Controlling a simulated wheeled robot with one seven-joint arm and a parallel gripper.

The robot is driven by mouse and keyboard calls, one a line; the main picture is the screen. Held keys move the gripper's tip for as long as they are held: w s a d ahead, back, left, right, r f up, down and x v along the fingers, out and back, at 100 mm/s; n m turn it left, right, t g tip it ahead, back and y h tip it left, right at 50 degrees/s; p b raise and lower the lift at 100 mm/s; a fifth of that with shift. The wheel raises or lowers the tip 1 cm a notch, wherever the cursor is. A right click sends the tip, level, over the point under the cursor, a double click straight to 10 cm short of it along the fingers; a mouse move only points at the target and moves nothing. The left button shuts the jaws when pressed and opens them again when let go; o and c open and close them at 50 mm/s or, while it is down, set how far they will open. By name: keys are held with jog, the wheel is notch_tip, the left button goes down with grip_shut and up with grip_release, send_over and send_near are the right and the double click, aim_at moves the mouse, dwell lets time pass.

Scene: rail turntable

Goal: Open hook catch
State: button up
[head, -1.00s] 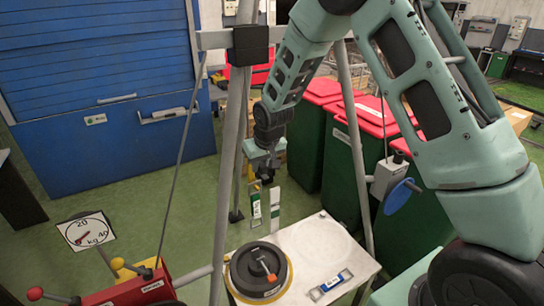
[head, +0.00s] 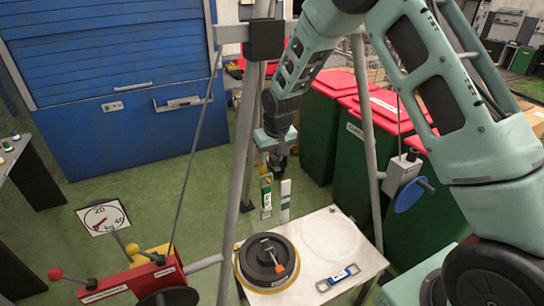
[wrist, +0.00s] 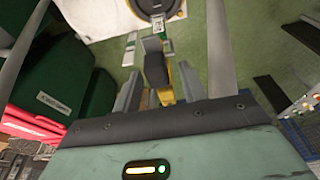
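I cannot tell for sure which part is the hook catch. A short lever with an orange tip (head: 280,268) lies on a round black disc (head: 252,265) with a yellow rim, on the white table. Two upright strips with green labels, a left one (head: 266,197) and a right one (head: 285,203), stand behind the table. My gripper (head: 279,162) is just above the strips' tops. In the wrist view my gripper's (wrist: 158,72) fingers are apart. A black block with a yellow part (wrist: 165,96) shows between them; whether they touch it is unclear.
Grey tripod legs (head: 240,175) stand close left of my arm. A blue hand wheel (head: 410,195) hangs on the right leg. Green bins with red lids (head: 325,130) stand behind. A red beam (head: 130,281) and a kg dial (head: 103,217) are at lower left. A level (head: 338,278) lies on the table (head: 330,240).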

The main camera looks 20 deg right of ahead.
jog(key=shift+r, duration=0.1)
jog(key=b+v, duration=0.5)
jog(key=v, duration=1.2)
jog(key=shift+b, duration=0.4)
jog(key=shift+s+d+r, duration=0.1)
